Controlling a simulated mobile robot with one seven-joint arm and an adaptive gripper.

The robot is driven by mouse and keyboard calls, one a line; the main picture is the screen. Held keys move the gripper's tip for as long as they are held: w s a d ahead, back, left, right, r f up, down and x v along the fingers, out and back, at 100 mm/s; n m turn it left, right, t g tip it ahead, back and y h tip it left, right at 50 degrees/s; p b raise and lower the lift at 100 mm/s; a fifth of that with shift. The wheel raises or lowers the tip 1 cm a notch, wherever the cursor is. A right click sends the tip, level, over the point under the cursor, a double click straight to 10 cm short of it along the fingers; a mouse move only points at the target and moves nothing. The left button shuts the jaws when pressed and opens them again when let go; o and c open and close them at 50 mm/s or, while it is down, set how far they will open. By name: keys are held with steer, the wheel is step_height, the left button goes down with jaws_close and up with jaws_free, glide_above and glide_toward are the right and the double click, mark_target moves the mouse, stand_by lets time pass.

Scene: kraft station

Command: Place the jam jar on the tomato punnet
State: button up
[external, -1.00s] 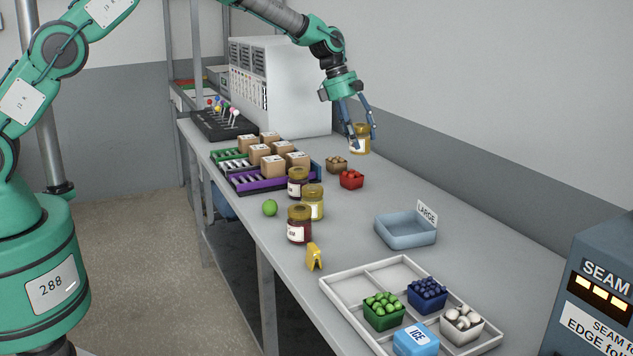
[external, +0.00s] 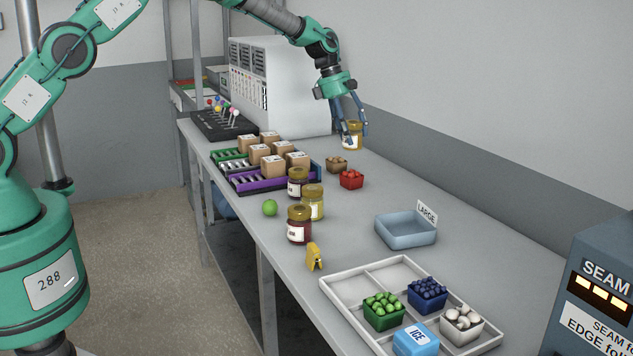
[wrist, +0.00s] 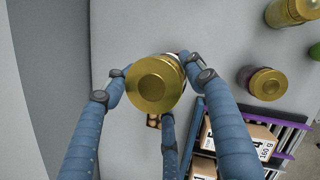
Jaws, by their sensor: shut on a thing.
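My gripper (external: 355,139) is shut on a jam jar (external: 353,130) with a gold lid, a pale label and amber contents. In the wrist view its round lid (wrist: 155,84) sits between my blue fingers. The jar looks upright and appears to be held above the bench, toward the wall side. The tomato punnet (external: 351,179), small and red, stands on the bench below and in front of the held jar, apart from it. I cannot make the tomato punnet out in the wrist view, where jar and fingers cover the middle.
A brown punnet (external: 337,164) stands close beside the tomato punnet. Small cartons (external: 273,166) on coloured racks and several jars (external: 299,224) line the left side. A green lime (external: 270,207) lies near them. A blue tray (external: 405,233) is nearer; bench between it and the tomato punnet is clear.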

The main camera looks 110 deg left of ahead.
steer(key=shift+f, duration=1.8)
steer(key=shift+f+b, duration=0.5)
steer(key=shift+f, duration=1.4)
steer(key=shift+f, duration=0.1)
steer(key=o, duration=1.8)
steer(key=p+v, duration=0.1)
steer(key=v, duration=1.1)
steer(key=shift+p, duration=0.35)
